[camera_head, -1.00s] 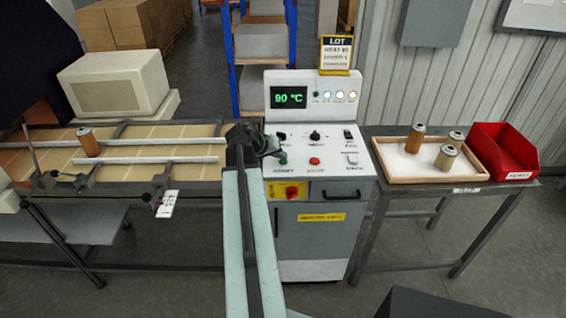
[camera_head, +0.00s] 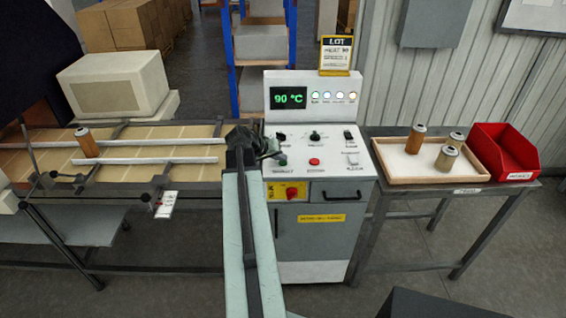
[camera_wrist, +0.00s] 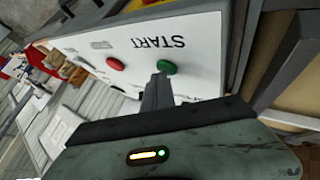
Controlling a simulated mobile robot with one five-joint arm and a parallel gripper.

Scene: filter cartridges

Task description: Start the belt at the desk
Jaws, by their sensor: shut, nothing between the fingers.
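The control desk (camera_head: 297,222) stands in the middle, with a green 90 °C display (camera_head: 289,98) and a row of lit lamps. My gripper (camera_head: 270,148) is shut and empty over the left part of its sloped panel. In the wrist view, the shut fingertips (camera_wrist: 159,82) are at the lower edge of the green START button (camera_wrist: 167,67); I cannot tell whether they touch it. The red button (camera_wrist: 116,64) is beside it, and the red button also shows in the head view (camera_head: 314,162). The belt (camera_head: 130,152) at left carries one orange-brown cartridge (camera_head: 87,143), upright by a white rail.
A wooden tray (camera_head: 432,181) with several cartridges and a red bin (camera_head: 503,153) stand on the right table. A red knob (camera_head: 292,192) sits on the desk front below the panel. A beige box-shaped machine (camera_head: 115,83) stands behind the belt.

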